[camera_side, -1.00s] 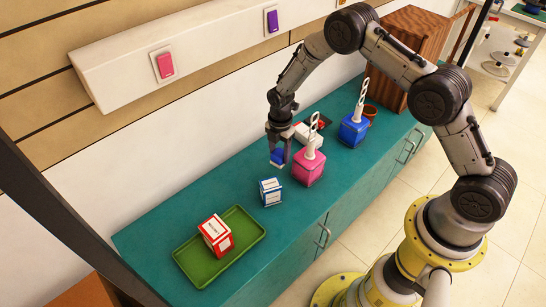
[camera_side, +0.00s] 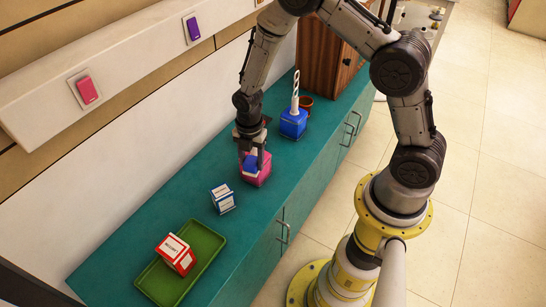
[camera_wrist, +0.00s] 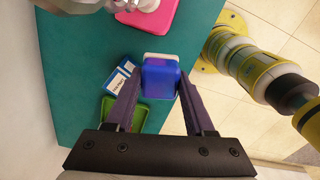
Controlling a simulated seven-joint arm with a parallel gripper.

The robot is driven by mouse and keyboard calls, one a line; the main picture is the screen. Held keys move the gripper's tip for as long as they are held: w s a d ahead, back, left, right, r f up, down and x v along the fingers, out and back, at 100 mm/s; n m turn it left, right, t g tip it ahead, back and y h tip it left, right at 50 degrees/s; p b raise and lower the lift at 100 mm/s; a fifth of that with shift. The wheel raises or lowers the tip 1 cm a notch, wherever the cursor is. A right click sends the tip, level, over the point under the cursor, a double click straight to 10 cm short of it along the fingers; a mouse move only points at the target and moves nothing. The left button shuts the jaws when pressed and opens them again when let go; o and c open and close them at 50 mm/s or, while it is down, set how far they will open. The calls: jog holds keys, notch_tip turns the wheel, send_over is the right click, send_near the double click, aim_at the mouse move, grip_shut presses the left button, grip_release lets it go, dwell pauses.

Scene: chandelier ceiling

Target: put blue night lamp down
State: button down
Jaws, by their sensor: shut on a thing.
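The blue night lamp (camera_wrist: 160,80) is a small blue block with a white part at its far end. My gripper (camera_wrist: 160,76) is shut on it, with one dark finger on either side in the wrist view. In the side view the lamp (camera_side: 250,163) shows between the fingers of my gripper (camera_side: 252,160), in front of a pink container (camera_side: 262,178). It looks held above the teal counter (camera_side: 130,243). I cannot tell the exact gap below it. My gripper hides much of the pink container in the side view.
A blue-and-white box (camera_side: 222,198) stands nearby. A red-and-white box (camera_side: 177,254) rests on a green tray (camera_side: 205,241) at the counter's near end. A blue container (camera_side: 293,123), a small brown pot (camera_side: 305,103) and a wooden cabinet (camera_side: 318,62) stand at the far end.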

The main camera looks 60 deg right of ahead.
jog(key=s+d+m, duration=0.3)
jog(key=s+d, duration=1.1)
jog(key=d, duration=0.1)
jog(key=w+d+f, duration=0.2)
jog(key=w+f, duration=0.1)
jog(key=w, duration=0.1)
jog(key=w+d+f, duration=0.2)
jog(key=w+f, duration=0.1)
jog(key=w, duration=0.1)
jog(key=w+d+f, duration=0.2)
jog(key=w+f, duration=0.1)
jog(key=w, duration=0.1)
jog(key=shift+d+f, duration=0.25)
jog(key=shift+d, duration=0.15)
jog(key=shift+f, duration=1.5)
jog(key=shift+c, duration=1.3)
grip_release()
jog(key=shift+f, duration=0.15)
